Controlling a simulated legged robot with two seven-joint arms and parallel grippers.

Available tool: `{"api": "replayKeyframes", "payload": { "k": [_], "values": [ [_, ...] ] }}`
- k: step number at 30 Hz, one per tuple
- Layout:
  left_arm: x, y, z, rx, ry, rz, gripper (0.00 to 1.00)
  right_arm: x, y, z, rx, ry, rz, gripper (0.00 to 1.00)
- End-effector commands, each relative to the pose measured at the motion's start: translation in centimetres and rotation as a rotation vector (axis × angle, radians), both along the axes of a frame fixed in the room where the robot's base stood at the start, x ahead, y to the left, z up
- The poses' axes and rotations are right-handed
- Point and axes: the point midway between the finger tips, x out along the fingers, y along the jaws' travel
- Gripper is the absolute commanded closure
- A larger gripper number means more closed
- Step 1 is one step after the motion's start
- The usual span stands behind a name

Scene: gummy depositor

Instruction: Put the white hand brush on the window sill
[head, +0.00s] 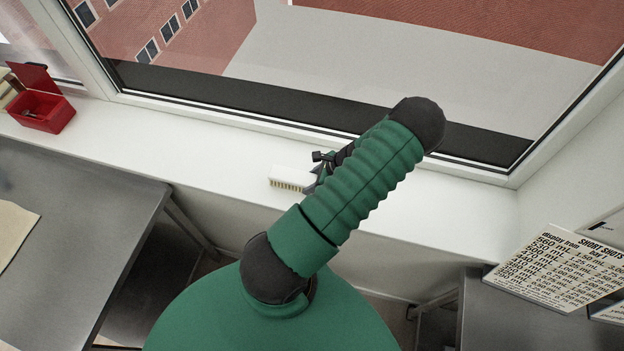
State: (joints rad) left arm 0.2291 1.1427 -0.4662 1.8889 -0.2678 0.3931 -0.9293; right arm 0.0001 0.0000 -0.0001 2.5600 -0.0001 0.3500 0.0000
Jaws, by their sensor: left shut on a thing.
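Part of the gripper and wrist is hidden behind my green arm. The brush is over the white window sill (200,150), near its front edge in the picture. I cannot tell whether it touches the sill or hangs just above it. My right gripper is not in view.
A red open box (45,113) stands at the left end of the sill. A grey metal table (85,215) is at the left, another grey surface (510,325) at the lower right with printed signs (560,268). The window frame (260,125) bounds the sill behind. The sill between box and brush is clear.

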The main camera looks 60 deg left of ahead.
Motion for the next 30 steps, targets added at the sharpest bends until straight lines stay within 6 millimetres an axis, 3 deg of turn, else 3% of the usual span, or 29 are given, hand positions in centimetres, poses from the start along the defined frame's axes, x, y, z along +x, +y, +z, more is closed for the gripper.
{"api": "replayKeyframes", "payload": {
  "k": [3, 4, 8, 20, 30],
  "values": [
    [0.0, 0.0, -0.4, 0.0, 0.0, 0.0, 1.0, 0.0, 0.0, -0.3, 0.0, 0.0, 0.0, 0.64],
    [0.0, 0.0, -0.2, 0.0, 0.0, 0.0, 0.45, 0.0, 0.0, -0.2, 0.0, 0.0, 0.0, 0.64],
    [0.0, 0.0, -0.2, 0.0, 0.0, 0.0, 0.28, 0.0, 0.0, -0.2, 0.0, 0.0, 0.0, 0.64],
    [0.4, -0.2, 0.4, 0.001, -0.003, -0.002, 0.28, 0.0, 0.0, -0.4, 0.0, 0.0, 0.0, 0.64],
    [3.8, -3.1, 7.1, 0.001, -0.006, -0.003, 0.28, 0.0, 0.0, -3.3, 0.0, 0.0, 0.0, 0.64]
  ]
}}
